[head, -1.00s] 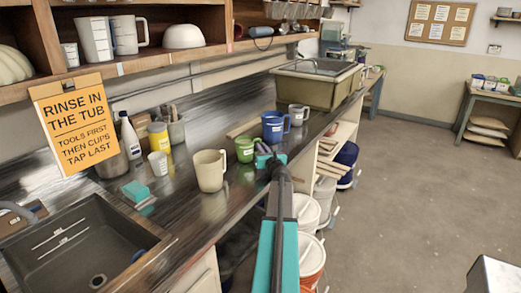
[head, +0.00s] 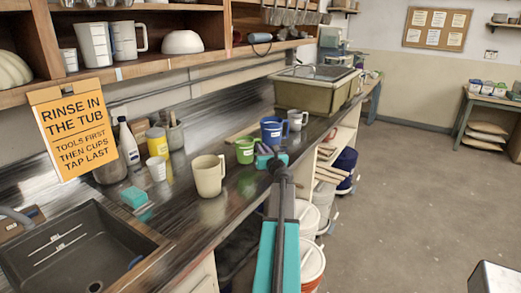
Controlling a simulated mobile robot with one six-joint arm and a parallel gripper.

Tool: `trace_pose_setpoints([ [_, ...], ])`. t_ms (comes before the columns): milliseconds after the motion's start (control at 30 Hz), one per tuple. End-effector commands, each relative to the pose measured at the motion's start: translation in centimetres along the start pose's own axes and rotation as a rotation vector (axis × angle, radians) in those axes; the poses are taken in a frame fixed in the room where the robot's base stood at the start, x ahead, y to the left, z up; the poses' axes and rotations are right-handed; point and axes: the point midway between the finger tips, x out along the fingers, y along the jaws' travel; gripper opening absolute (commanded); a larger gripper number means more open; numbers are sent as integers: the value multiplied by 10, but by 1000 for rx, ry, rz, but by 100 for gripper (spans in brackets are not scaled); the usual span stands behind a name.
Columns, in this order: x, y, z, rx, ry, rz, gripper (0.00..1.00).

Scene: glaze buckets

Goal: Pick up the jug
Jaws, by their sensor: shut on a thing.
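A blue jug (head: 273,131) with a handle on its right side stands upright at the counter's front edge. My gripper (head: 265,154) is just in front of and below it, with dark fingers and teal sides. It is shut on the blue jug, though the contact is small and partly hidden by the gripper. The jug appears level with the counter; I cannot see a gap under it. A cream jug (head: 208,177) with a handle stands nearer on the left, apart from the gripper.
A green mug (head: 244,151) stands close to the gripper's left. A white mug (head: 297,119) is behind the blue jug, before a large tub (head: 308,93). A sink (head: 70,255) lies at lower left. Buckets (head: 311,262) stand below the counter. The floor at right is mostly clear.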

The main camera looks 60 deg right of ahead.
Motion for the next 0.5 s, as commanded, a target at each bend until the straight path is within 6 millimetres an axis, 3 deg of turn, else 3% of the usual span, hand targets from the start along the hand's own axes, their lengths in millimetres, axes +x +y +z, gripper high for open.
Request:
trace_pose_setpoints([
  [500,-38,0,5,2,-2,0,0],
])
